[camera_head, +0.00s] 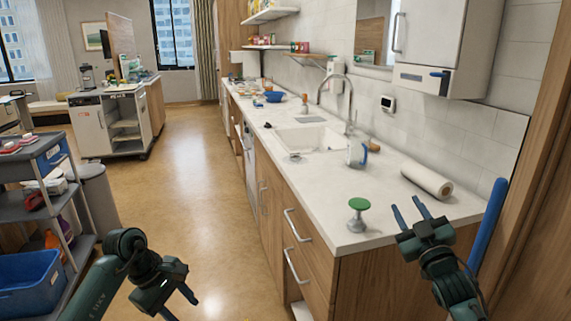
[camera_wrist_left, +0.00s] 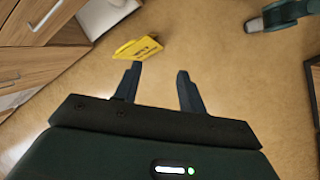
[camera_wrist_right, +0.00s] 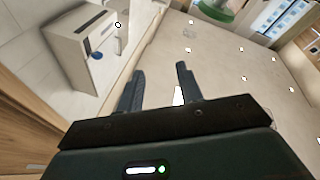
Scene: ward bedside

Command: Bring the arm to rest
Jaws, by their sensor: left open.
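My right gripper (camera_head: 410,207) is over the near end of the counter, to the right of the green-topped stand, with its two fingers apart. In the right wrist view its fingers (camera_wrist_right: 160,80) are apart and nothing is gripped between them. My left gripper (camera_head: 180,297) is low over the floor at the bottom left of the head view, clear of the cabinets. In the left wrist view its fingers (camera_wrist_left: 156,80) are apart, with only floor visible between them. Neither gripper holds anything.
The counter (camera_head: 325,208) bears a green-topped stand (camera_head: 359,205), a paper roll (camera_head: 427,180) and a clear jug (camera_head: 357,152). A blue pole (camera_head: 487,225) stands beside my right gripper. A shelf cart (camera_head: 37,190) is at left. A yellow sign (camera_wrist_left: 138,48) is below my left gripper.

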